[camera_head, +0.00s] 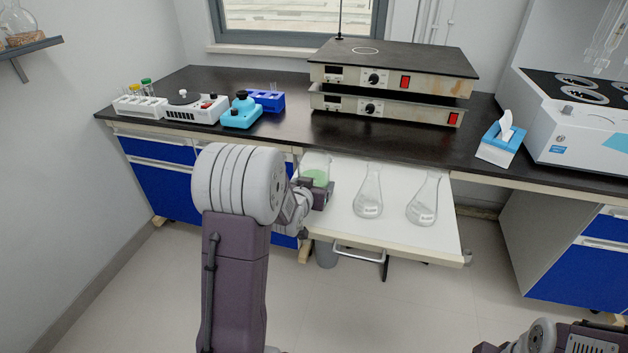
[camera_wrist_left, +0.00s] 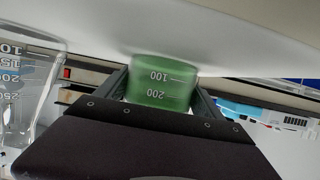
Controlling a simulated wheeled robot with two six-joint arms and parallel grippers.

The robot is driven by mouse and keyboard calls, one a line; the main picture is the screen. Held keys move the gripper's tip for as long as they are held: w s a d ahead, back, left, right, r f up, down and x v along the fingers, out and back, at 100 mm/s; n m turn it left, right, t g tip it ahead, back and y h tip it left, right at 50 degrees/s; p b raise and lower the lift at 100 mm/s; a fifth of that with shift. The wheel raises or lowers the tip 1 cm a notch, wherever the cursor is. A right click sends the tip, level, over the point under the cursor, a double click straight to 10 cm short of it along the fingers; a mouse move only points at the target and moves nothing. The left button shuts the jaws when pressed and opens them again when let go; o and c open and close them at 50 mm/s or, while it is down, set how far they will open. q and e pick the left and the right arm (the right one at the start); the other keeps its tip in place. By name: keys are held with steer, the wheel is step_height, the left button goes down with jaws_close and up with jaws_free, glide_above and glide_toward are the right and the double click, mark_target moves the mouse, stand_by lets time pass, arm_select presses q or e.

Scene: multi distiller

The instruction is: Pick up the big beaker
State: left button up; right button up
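The beaker (camera_head: 316,168) holds green liquid and stands upright at the left part of the white pull-out tray (camera_head: 330,222), partly hidden by my left gripper. In the left wrist view the beaker (camera_wrist_left: 160,85) appears upside down, with 100 and 200 marks, its base against the white surface. My left gripper (camera_head: 316,190) is at the beaker; in the left wrist view its two fingers (camera_wrist_left: 162,98) lie on either side of the glass, very close to it. Whether they press on it is unclear. My right gripper is out of view.
Two clear conical flasks (camera_head: 369,195) (camera_head: 423,203) stand right of the beaker on the tray. The black bench (camera_head: 270,130) behind carries stacked hot plates (camera_head: 390,75), a blue rack (camera_head: 267,100) and a tissue box (camera_head: 500,143). The tray's front strip is clear.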

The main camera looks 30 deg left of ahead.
mark_target(318, 151)
arm_select(q)
steer(key=c, duration=1.1)
steer(key=shift+c, duration=0.2)
steer(key=shift+r, duration=0.2)
steer(key=shift+r+p, duration=2)
steer(key=shift+r, duration=2.85)
